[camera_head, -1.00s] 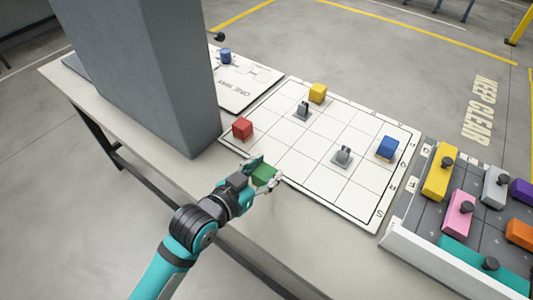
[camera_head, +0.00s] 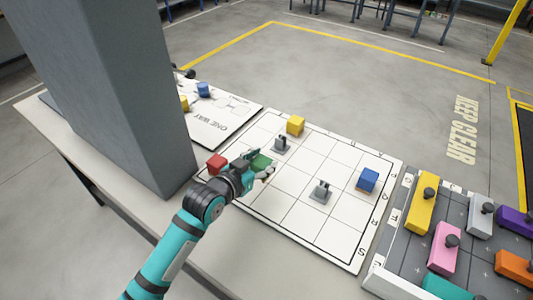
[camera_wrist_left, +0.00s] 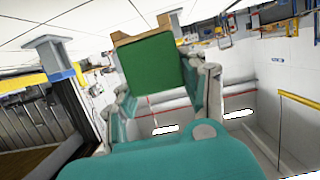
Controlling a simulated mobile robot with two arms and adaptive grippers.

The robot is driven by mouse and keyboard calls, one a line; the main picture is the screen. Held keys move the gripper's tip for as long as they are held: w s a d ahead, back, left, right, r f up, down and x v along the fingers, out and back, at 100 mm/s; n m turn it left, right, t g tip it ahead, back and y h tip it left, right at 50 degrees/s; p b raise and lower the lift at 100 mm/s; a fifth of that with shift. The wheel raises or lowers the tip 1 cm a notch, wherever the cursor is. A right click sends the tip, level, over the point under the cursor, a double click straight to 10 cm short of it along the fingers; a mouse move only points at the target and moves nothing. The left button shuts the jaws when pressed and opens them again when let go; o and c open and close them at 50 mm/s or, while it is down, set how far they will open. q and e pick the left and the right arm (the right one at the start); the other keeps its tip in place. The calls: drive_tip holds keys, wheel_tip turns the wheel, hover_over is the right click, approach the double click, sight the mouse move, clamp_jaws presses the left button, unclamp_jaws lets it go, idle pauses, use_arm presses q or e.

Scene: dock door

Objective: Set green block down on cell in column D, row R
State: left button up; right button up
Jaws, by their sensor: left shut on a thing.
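My left gripper (camera_head: 256,167) is shut on the green block (camera_head: 262,162) and holds it over the left part of the white grid board (camera_head: 312,238), to the right of the red block. I cannot tell whether the block touches the board. In the left wrist view the green block (camera_wrist_left: 152,65) sits between the fingers. The board's edge letters are small; the letters of column D and row R are not clearly readable, so I cannot tell which cell lies beneath the block. My right gripper is not in view.
On the board stand a red block (camera_head: 216,164), a yellow block (camera_head: 295,125), a blue block (camera_head: 368,180) and two grey fixtures (camera_head: 281,144) (camera_head: 321,192). A grey column (camera_head: 115,90) rises left. A dark tray (camera_head: 455,232) of coloured knobbed blocks lies right.

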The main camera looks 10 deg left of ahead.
use_arm(q)
drive_tip(key=w, duration=0.6)
drive_tip(key=shift+a+f, duration=0.25)
drive_tip(key=shift+a, duration=0.15)
drive_tip(key=shift+w+a+f, duration=0.1)
drive_tip(key=shift+w+f, duration=0.1)
drive_tip(key=shift+w, duration=0.3)
drive_tip(key=shift+f, duration=1.65)
drive_tip(key=shift+f, duration=0.2)
drive_tip(key=o, duration=1.2)
drive_tip(key=shift+c, duration=0.2)
drive_tip(key=shift+r, duration=0.1)
